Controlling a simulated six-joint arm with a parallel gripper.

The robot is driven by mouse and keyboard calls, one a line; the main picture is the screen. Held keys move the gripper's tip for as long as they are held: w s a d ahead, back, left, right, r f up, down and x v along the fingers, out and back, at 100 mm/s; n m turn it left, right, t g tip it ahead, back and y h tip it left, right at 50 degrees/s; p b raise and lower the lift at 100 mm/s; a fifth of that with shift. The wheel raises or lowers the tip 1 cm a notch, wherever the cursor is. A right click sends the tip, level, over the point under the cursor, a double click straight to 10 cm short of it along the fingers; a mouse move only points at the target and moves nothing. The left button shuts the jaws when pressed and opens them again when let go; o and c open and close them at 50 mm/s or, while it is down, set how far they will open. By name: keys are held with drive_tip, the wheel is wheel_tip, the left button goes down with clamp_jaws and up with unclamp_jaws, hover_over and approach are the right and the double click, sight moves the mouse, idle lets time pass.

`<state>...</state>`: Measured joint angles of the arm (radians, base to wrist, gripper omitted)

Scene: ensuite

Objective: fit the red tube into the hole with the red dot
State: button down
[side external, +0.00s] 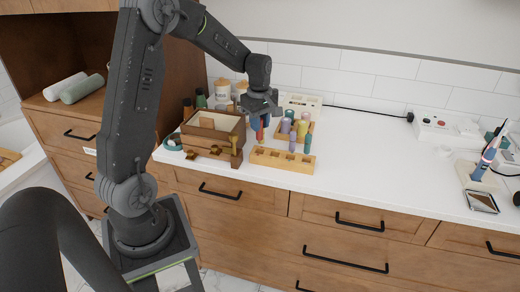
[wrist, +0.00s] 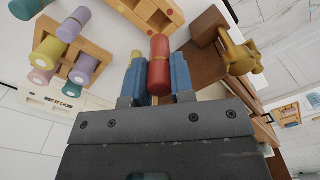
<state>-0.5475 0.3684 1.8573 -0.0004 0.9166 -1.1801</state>
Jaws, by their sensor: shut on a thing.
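The red tube (wrist: 159,65) is between the blue fingers of my gripper (wrist: 157,78) in the wrist view, with its rounded end sticking out past the fingertips. In the side view my gripper (side external: 263,119) is shut on the red tube (side external: 260,132), above the counter between the wooden box and the tube rack. The light wooden block with square holes (side external: 283,160) lies at the counter's front, below and right of the tube. Part of this block (wrist: 150,14) shows at the top of the wrist view. Its dots are too small to tell apart in the side view.
Jars stand behind.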

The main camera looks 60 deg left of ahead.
sight(260, 139)
wheel_tip(260, 139, down, 7)
drive_tip(key=shift+f, duration=0.2)
drive_tip(key=shift+f, duration=0.1)
drive_tip(key=c, duration=1)
unclamp_jaws()
